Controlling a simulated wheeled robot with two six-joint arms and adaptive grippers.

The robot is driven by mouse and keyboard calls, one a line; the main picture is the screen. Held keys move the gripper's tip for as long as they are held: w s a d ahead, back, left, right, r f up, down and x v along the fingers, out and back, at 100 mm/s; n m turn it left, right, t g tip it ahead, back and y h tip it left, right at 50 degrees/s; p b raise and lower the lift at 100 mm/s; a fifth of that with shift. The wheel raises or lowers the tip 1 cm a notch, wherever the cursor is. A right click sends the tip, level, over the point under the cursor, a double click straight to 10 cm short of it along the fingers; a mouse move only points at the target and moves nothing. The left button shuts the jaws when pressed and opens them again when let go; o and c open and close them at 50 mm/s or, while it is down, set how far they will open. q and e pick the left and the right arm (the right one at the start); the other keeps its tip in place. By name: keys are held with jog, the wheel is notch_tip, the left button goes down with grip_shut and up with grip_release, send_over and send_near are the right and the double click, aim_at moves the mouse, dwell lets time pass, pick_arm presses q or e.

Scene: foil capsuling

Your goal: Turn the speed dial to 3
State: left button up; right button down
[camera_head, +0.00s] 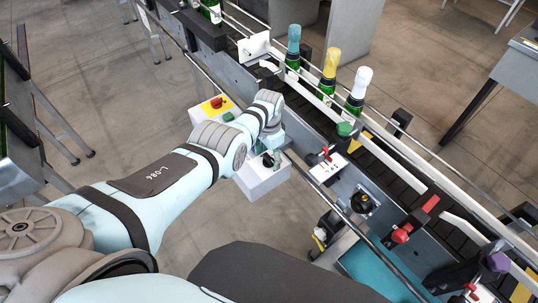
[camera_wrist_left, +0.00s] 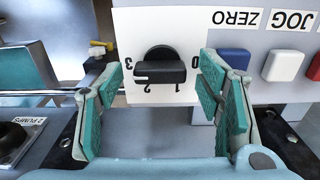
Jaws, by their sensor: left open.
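The speed dial (camera_wrist_left: 160,68) is a black knob with a raised bar on a white plate (camera_wrist_left: 190,22), shown in the left wrist view. Numbers 0 to 3 appear upside down around it, with 3 at the left and 0 at the right. The bar lies roughly level; I cannot tell which number it points to. My left gripper (camera_wrist_left: 162,103) is open, with one teal-padded finger on each side of the knob. No clear contact shows. In the head view my left gripper (camera_head: 269,158) is at the white control box (camera_head: 262,181), mostly hidden by the wrist.
A blue button (camera_wrist_left: 234,58) and a white button (camera_wrist_left: 282,65) sit right of the dial under ZERO and JOG labels. A red emergency stop (camera_head: 217,102) is beside my forearm. Bottles with teal (camera_head: 294,36), yellow (camera_head: 331,62) and white (camera_head: 361,82) capsules stand along the conveyor.

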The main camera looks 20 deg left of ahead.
aim_at(269, 157)
pick_arm(q)
jog(key=shift+r, duration=0.2)
notch_tip(269, 157, up, 12)
jog(key=shift+f, duration=0.2)
jog(key=shift+f, duration=0.1)
